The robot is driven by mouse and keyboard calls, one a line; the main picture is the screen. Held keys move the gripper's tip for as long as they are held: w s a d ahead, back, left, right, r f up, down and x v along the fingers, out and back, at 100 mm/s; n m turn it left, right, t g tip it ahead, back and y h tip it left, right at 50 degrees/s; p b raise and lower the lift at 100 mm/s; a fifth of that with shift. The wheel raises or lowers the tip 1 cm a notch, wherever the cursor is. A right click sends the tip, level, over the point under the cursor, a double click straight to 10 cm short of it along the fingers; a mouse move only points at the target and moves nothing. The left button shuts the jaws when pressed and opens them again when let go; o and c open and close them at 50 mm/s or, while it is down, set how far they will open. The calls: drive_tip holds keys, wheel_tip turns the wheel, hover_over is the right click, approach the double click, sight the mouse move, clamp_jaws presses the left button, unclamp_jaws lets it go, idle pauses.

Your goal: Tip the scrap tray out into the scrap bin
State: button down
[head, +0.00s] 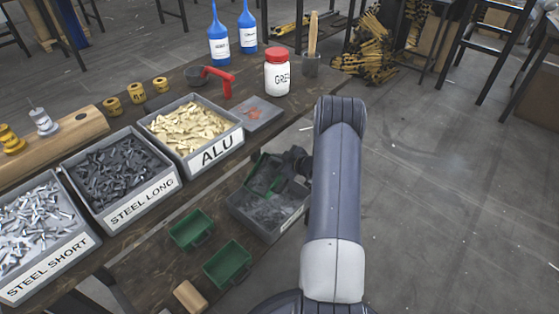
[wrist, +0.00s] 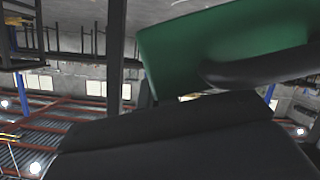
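A green tray, the scrap tray (head: 264,181), is tilted steeply over a grey bin (head: 240,214) in the head view. The bin, which looks like the scrap bin, has grey bits inside; its label is mostly hidden behind my arm. My dark gripper (head: 296,160) is at the tray's upper right and appears shut on it. In the wrist view the green tray (wrist: 205,45) fills the upper right, against my dark gripper. That view is upside down, with ceiling lamps low in the picture. The tray's inside and the fingertips are not clearly visible.
Two empty-looking green trays (head: 191,230) (head: 228,263) and a wooden block (head: 190,296) lie in front of the bin. Open bins labelled ALU (head: 220,150), STEEL LONG (head: 145,202) and STEEL SHORT (head: 48,270) stand left. A red-lidded jar (head: 277,72) stands behind.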

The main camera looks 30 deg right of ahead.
drive_tip(key=a+n+b, duration=0.1)
drive_tip(key=b, duration=0.1)
drive_tip(key=s+a+r+n+t+h+b, duration=0.1)
drive_tip(key=n+b, duration=0.1)
drive_tip(key=b, duration=0.1)
drive_tip(key=a+n+t+b, duration=0.1)
drive_tip(key=b, duration=0.1)
drive_tip(key=shift+s+a+r+h+b, duration=0.25)
drive_tip(key=shift+s+r+h+b, duration=0.1)
drive_tip(key=shift+s+r+h, duration=0.05)
drive_tip(key=n+b, duration=0.1)
drive_tip(key=b, duration=0.2)
drive_tip(key=a+n+t+b, duration=0.1)
drive_tip(key=b, duration=0.3)
drive_tip(key=shift+s+a+f+n, duration=0.25)
drive_tip(key=shift+s+f+n, duration=0.05)
drive_tip(key=shift+s+f, duration=0.1)
drive_tip(key=shift+s+a+n+t+h, duration=0.3)
drive_tip(key=shift+s+a+n+t, duration=0.1)
drive_tip(key=shift+a+n, duration=0.4)
drive_tip(key=a+n, duration=0.1)
drive_tip(key=n, duration=0.1)
drive_tip(key=s+a+f+n+t, duration=0.1)
drive_tip(key=n, duration=0.1)
drive_tip(key=a+n+t, duration=0.1)
drive_tip(key=n, duration=0.1)
drive_tip(key=shift+s+a+f, duration=0.2)
drive_tip(key=shift+s+f, duration=0.2)
